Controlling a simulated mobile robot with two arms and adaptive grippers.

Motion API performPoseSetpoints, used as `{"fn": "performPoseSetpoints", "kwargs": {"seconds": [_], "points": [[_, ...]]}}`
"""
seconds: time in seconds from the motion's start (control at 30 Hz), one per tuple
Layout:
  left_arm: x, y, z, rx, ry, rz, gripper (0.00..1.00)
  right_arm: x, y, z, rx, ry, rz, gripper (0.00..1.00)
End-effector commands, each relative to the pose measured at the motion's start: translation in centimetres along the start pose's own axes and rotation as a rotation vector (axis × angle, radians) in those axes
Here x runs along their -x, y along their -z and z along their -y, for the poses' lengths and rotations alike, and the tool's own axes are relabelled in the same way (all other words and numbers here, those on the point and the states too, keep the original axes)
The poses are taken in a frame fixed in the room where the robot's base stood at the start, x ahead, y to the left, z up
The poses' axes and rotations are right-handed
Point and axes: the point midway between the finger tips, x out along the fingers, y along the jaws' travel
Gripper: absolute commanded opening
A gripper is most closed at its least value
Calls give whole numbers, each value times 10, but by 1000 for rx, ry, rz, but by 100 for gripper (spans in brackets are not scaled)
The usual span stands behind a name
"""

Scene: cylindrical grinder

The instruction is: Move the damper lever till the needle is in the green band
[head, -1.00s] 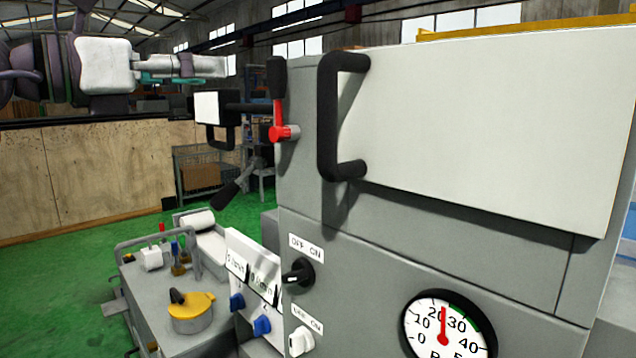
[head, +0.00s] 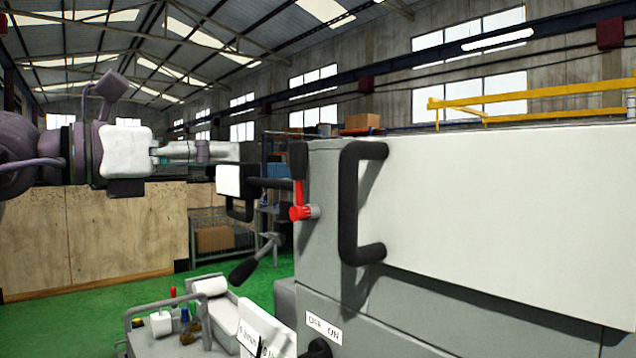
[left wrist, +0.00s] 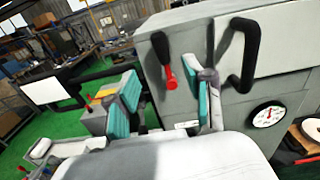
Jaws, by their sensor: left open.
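The damper lever (head: 299,178) has a red hub and arm and a black grip pointing up, on the side of the grey machine. It also shows in the left wrist view (left wrist: 169,76), in line with the gap between my fingers. My left gripper (head: 238,152) is open and empty, left of the lever and apart from it. Its teal-padded fingers show in the left wrist view (left wrist: 167,95). The round gauge (left wrist: 267,115) has a red needle pointing roughly up; its green band is too small to make out there. The gauge is outside the head view. My right gripper is not in view.
A black C-shaped handle (head: 349,205) sticks out from the white cover (head: 500,215) right of the lever. A white box on a black arm (head: 229,180) is just left of the lever. A lower black-gripped handle (head: 243,269) hangs below.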

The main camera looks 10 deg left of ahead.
Motion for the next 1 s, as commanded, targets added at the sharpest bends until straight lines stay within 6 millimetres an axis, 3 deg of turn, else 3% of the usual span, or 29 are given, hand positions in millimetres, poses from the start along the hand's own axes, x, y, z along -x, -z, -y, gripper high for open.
{"fn": "performPoseSetpoints", "kwargs": {"seconds": [0.4,0.6,1.0], "points": [[-84,-5,2,2,5,-4,52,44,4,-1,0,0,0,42],[-116,-3,2,2,4,-4,52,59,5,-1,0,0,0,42],[-130,1,1,0,2,-1,52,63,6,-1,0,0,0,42]]}}
